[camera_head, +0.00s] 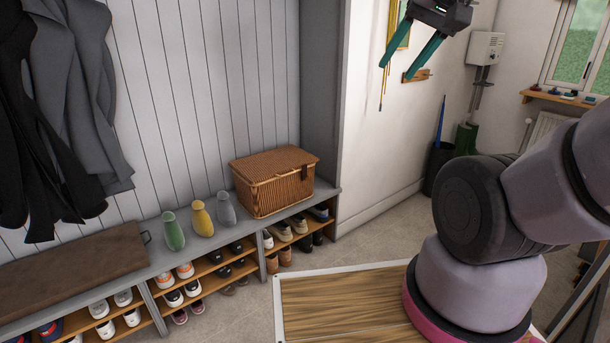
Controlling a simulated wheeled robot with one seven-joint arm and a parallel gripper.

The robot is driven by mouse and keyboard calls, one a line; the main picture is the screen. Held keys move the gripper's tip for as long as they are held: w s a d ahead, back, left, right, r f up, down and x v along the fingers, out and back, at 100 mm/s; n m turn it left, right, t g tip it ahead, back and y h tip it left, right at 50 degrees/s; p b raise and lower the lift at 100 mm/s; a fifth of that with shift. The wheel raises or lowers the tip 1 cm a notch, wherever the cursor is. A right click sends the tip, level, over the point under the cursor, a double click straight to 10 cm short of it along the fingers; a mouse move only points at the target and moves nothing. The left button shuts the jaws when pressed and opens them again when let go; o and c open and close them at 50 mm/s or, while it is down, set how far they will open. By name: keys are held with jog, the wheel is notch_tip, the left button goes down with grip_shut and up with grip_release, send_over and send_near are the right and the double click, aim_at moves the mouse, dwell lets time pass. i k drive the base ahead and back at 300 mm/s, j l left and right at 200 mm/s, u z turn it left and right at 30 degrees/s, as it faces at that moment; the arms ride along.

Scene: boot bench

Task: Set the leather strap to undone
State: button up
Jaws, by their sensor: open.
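A brown wicker basket (268,192) with its lid down stands at the right end of the grey bench. The small dark leather strap (304,173) is at the basket's right side, hanging from the lid edge over the wall. It is too small to tell whether it is fastened. My gripper (396,77), with two green fingers, is at the top of the view. Its fingers are apart and empty. In the picture it is up and to the right of the basket, clear of the strap.
A brown cushion (70,270) lies farther left. Shoes fill the shelves below. Dark coats hang at upper left. A wall partition (322,90) rises beside the bench's right end.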

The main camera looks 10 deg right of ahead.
aim_at(304, 166)
jog(key=i+j+z, duration=0.25)
jog(key=i+j, duration=1.55)
jog(key=j, duration=0.05)
